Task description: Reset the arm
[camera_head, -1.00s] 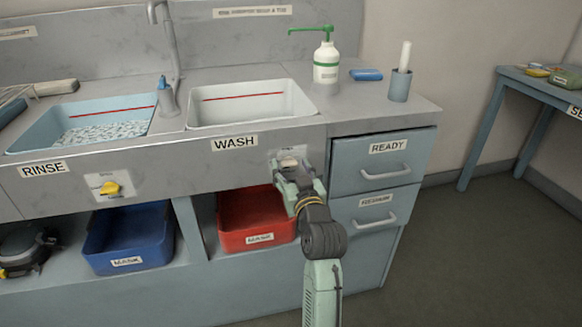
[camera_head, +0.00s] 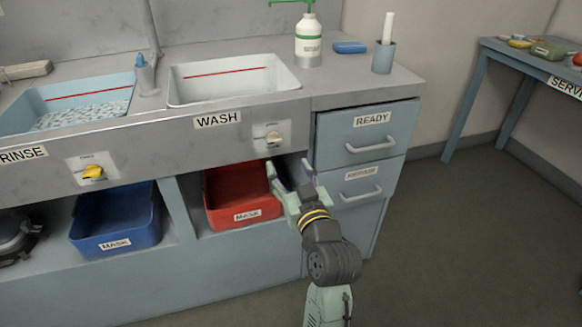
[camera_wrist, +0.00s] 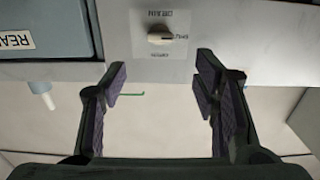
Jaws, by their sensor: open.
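My gripper (camera_head: 290,178) is in front of the sink unit, just below the white wash knob (camera_head: 272,137) and beside the red bin. In the wrist view my gripper (camera_wrist: 162,88) has its fingers spread apart with nothing between them. The knob also shows in the wrist view (camera_wrist: 160,36), beyond the fingertips and apart from them. My arm reaches up from the bottom of the head view.
The red bin (camera_head: 241,217) and blue bin (camera_head: 117,243) sit on the lower shelf. The drawer unit (camera_head: 337,134) is right of my gripper. The yellow rinse knob (camera_head: 93,172) is at left. A side table (camera_head: 466,96) stands at far right; the floor between is clear.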

